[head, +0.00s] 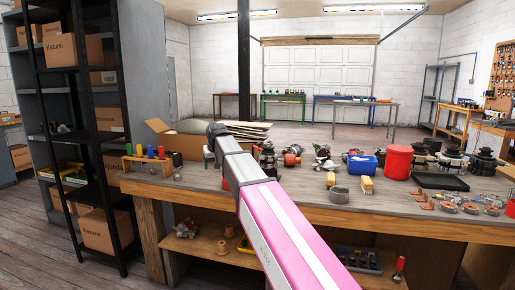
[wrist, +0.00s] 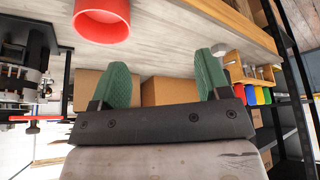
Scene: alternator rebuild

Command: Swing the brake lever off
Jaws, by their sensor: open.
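My gripper (wrist: 156,72) is open, its two green fingers wide apart with nothing between them. In the head view my arm reaches over the workbench (head: 330,207), and its far end hides the fingers. No brake lever can be made out for certain. In the wrist view a thin red bar (wrist: 36,118) with a pale stub beside it sits at the left, by a black and metal machine (wrist: 30,75). I cannot tell whether that bar is the lever. It is apart from the fingers.
A red container (wrist: 102,18) shows near the fingers in the wrist view. A black shelf (head: 90,130) stands at the left.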

